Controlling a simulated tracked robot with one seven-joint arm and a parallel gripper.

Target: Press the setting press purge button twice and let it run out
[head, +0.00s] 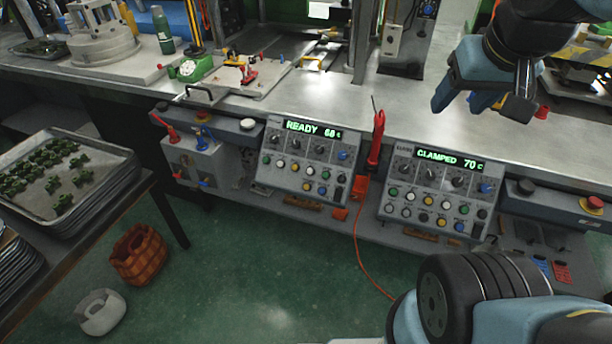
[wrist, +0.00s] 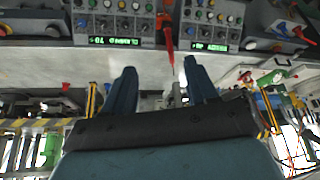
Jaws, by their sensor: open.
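Two grey control panels are set in the bench front. The left panel (head: 300,165) reads "READY 68 c" and the right panel (head: 432,195) reads "CLAMPED 70 c". Each has dark knobs above rows of coloured buttons. I cannot read the button labels, so I cannot tell which one is purge. My gripper (head: 483,104) is open and empty, above the bench at the upper right, behind and above the right panel. The wrist view shows its two spread blue fingers (wrist: 158,72) and the panels upside down, with the CLAMPED display (wrist: 118,41) left and the READY display (wrist: 210,47) right.
A red tool (head: 377,140) with an orange cord hangs between the panels. A red stop button (head: 592,203) is at the right edge. A grey box with red and blue taps (head: 200,160) stands left. A tray of green parts (head: 62,205) is far left. The bench top (head: 330,100) is mostly clear.

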